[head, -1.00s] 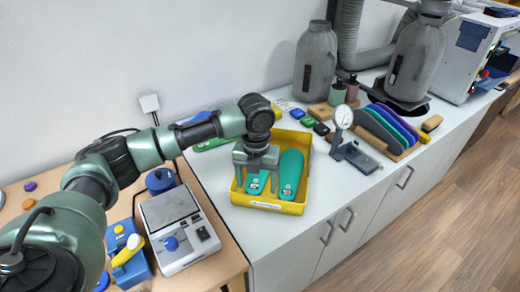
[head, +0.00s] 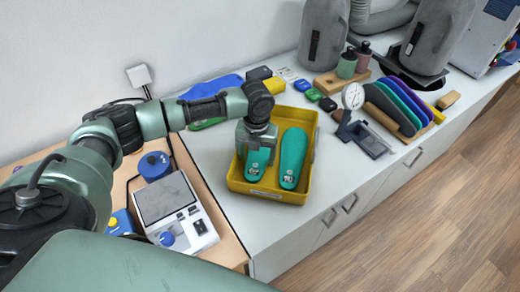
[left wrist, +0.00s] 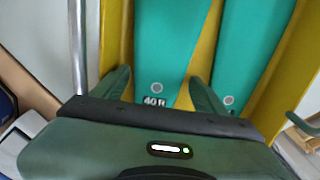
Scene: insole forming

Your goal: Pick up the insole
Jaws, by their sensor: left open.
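Two green insoles lie side by side in a yellow tray (head: 308,180): a left one (head: 257,166), also in the left wrist view (left wrist: 166,45), marked "40 R", and a right one (head: 293,158), also in the left wrist view (left wrist: 250,45). My left gripper (head: 257,143) points down over the left insole and hides its upper part. In the left wrist view my left gripper (left wrist: 160,86) is open, one finger on each side of the "40 R" insole; contact cannot be told. My right gripper is not in view.
A dial gauge (head: 352,97) stands right of the tray, beside a rack of coloured insoles (head: 398,105). Small bottles (head: 347,65) and grey cylinders (head: 323,35) are behind. A scale (head: 170,200) is on the wooden table at left. White counter is clear before the tray.

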